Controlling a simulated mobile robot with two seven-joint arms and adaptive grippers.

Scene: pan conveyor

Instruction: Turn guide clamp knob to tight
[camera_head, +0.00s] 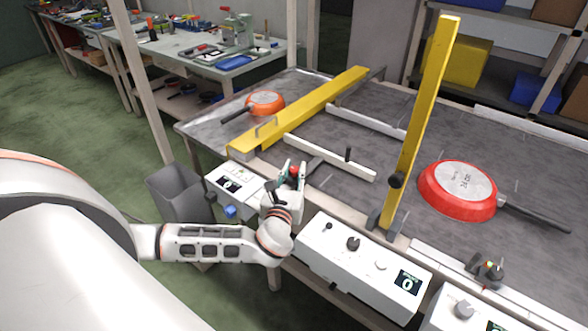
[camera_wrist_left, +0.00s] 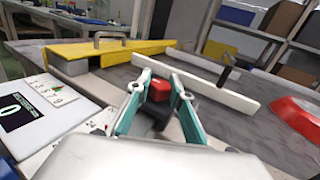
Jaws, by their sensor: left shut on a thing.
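My left gripper (camera_head: 290,176) is at the front edge of the conveyor table, with its teal fingers shut on the guide clamp knob. In the head view the knob's red top (camera_head: 294,171) shows between the fingers. In the left wrist view the red part of the knob (camera_wrist_left: 159,91) sits between the fingertips of the left gripper (camera_wrist_left: 161,88), above a dark clamp body (camera_wrist_left: 152,118). The fingers hide the knob's sides, and I cannot read any tight mark. My right gripper is not in view.
A white guide rail (camera_head: 330,158) with a black post lies behind the knob. A yellow beam (camera_head: 300,108) spans the table; another yellow bar (camera_head: 424,110) rises to the right. A red pan (camera_head: 458,190) and an orange pan (camera_head: 265,102) lie on the table. White control boxes (camera_head: 360,265) line the front.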

